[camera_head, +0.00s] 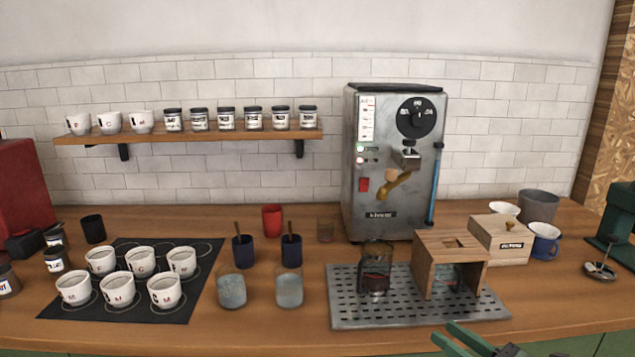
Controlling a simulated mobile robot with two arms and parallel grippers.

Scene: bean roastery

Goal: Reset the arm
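My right gripper (443,332) shows at the bottom edge, right of centre, in front of the metal drip tray (410,318). Its two green fingers are apart, and I see nothing between them. It appears to touch nothing. The rest of my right arm is mostly cut off by the frame. My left gripper is not in view.
The wooden counter (540,320) holds a roasting machine (365,220), a wooden stand (440,262), a wooden box (500,240), two glasses (231,288) and dark cups (243,252). White cups (165,290) stand on a black mat (190,305). A shelf (200,136) holds cups and jars.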

